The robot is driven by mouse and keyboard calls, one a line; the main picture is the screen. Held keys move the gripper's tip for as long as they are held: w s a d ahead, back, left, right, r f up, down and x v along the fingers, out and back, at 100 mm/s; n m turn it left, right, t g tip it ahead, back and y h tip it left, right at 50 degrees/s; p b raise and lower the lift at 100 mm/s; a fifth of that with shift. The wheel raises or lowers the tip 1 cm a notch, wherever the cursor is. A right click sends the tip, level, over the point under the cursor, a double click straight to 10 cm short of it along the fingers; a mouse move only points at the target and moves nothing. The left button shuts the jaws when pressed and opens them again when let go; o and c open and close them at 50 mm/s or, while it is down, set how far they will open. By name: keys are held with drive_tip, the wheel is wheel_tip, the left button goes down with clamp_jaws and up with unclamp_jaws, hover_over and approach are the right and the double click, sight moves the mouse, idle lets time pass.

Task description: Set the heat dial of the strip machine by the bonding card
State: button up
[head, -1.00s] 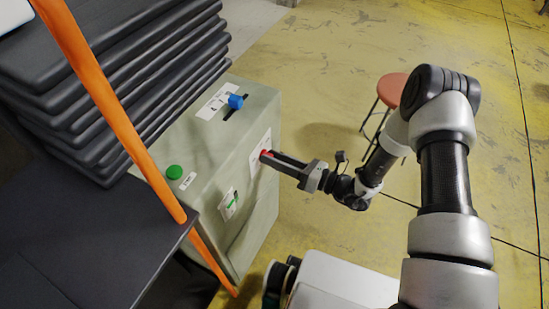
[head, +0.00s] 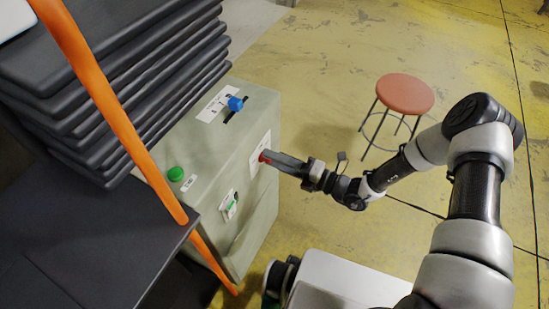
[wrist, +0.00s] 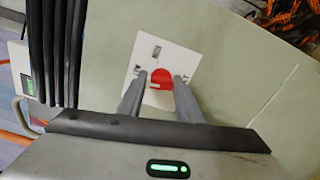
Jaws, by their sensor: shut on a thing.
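The strip machine (head: 205,150) is a pale green box at the left-centre of the head view. Its red heat dial (head: 263,156) is on a white plate on the side facing my arm. My gripper (head: 270,157) is shut on this dial. In the wrist view the red dial (wrist: 161,79) sits between my two fingertips (wrist: 160,77), and a short pale mark shows on its lower left. The white plate (wrist: 148,54) has small dark marks, too small to read.
A blue slider knob (head: 235,103) and a green button (head: 175,173) are on the machine's top. Black folded boats (head: 110,75) are stacked behind. An orange pole (head: 105,100) crosses in front, by a dark table (head: 90,250). A red-topped stool (head: 405,93) stands on open yellow floor.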

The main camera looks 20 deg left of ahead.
drive_tip(key=shift+m, duration=1.1)
drive_tip(key=shift+s+f, duration=0.1)
drive_tip(key=o, duration=1)
drive_tip(key=shift+o, duration=0.2)
drive_tip(key=s+d+p, duration=0.1)
drive_tip(key=d, duration=1.6)
drive_tip(key=shift+s+d, duration=0.2)
